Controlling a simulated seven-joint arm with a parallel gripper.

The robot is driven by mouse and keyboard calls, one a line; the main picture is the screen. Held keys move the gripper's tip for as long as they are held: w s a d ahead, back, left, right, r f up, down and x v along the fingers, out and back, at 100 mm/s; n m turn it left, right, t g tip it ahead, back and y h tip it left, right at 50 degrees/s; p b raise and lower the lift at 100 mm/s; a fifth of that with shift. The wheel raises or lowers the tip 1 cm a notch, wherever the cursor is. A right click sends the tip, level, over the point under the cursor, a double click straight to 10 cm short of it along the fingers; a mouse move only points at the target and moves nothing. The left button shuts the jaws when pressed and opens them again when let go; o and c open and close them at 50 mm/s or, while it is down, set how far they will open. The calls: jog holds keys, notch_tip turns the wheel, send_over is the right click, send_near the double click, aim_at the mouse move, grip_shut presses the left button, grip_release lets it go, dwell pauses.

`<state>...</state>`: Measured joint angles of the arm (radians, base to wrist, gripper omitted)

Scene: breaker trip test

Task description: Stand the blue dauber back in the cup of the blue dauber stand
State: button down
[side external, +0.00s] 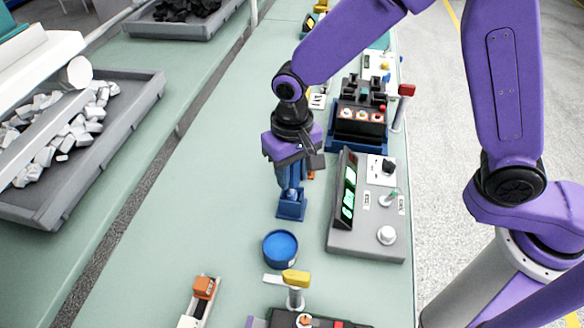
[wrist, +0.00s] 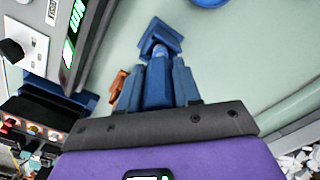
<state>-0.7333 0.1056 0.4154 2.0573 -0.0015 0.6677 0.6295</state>
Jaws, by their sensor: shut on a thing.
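My gripper (side external: 289,190) points down over the work surface, its two blue fingers shut on the blue dauber. In the wrist view the dauber (wrist: 158,82) shows between the fingers (wrist: 158,95), with a paler part at its far end. The blue dauber stand (side external: 291,211), with a square base, is right below the fingertips. In the wrist view the stand (wrist: 160,38) lies just beyond the dauber's far end. The fingers hide most of the dauber and part of the cup, so I cannot tell whether its end is inside the cup.
A round blue pot (side external: 280,248) stands in front of the stand. A grey console (side external: 367,235) with a green display and knobs is close on the right. An orange item (wrist: 118,86) sits beside the fingers. The green surface to the left is clear.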

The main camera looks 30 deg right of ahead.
aim_at(292, 182)
jog(key=shift+f, duration=1.5)
jog(key=c, duration=0.7)
grip_release()
notch_tip(292, 182, up, 17)
jog(key=shift+r, duration=0.15)
jog(key=shift+s+d+n, duration=0.2)
jog(key=shift+d+n, duration=0.1)
jog(key=shift+d, duration=0.15)
jog(key=s+d+f+n, duration=0.2)
jog(key=s+d+n, duration=0.4)
jog(key=s+d, duration=0.4)
jog(key=s+d+f+n, duration=0.3)
jog(key=s+d+n, duration=0.3)
jog(key=s+d, duration=0.4)
jog(key=shift+d+f, duration=0.25)
jog(key=shift+d, duration=0.8)
